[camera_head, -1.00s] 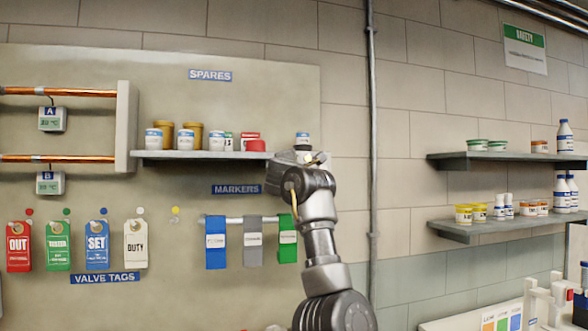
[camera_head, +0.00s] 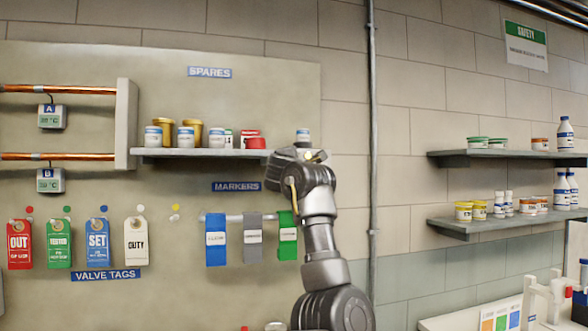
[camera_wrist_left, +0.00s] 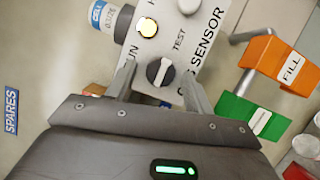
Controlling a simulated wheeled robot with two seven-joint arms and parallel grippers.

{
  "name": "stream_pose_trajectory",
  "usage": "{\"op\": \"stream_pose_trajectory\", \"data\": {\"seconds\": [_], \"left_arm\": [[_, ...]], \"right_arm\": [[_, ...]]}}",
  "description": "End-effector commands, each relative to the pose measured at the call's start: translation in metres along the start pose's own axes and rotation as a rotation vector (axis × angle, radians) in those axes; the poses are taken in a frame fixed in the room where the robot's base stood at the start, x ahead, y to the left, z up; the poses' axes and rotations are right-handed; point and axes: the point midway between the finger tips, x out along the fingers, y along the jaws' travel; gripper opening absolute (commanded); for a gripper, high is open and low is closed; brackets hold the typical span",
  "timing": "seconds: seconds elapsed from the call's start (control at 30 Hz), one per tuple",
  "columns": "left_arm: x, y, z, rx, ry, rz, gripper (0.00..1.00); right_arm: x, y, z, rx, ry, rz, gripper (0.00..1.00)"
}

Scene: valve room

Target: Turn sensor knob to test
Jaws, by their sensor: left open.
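In the left wrist view the white gas sensor box (camera_wrist_left: 190,45) carries a round dark knob (camera_wrist_left: 160,72) with a pale bar across it. The words RUN and TEST are printed near the knob, and an amber lamp (camera_wrist_left: 148,27) glows beside it. My left gripper (camera_wrist_left: 160,78) is open, with one finger on each side of the knob. I cannot tell whether the fingers touch it. In the head view my left gripper (camera_head: 298,155) is at the right end of the spares shelf, and the sensor's knob is hidden behind it. My right gripper is not in view.
The spares shelf (camera_head: 200,154) holds several jars. A green marker tag (camera_head: 287,240) and an orange FILL tag (camera_wrist_left: 284,64) hang nearby.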

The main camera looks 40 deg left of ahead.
Motion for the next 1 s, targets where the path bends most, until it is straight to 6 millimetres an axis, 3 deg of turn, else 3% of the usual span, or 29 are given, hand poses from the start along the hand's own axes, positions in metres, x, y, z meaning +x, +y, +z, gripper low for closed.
{"op": "stream_pose_trajectory", "data": {"seconds": [0.27, 0.7, 1.0], "left_arm": [[-0.016, -0.002, -0.001, 0.000, 0.002, 0.003, 0.52], [-0.093, -0.002, 0.000, -0.005, -0.003, 0.005, 0.52], [-0.108, 0.000, 0.000, 0.000, -0.001, 0.000, 0.52]], "right_arm": [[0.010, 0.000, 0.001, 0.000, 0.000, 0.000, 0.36], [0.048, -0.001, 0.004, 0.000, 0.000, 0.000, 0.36], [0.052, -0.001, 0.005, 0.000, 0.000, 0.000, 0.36]]}}
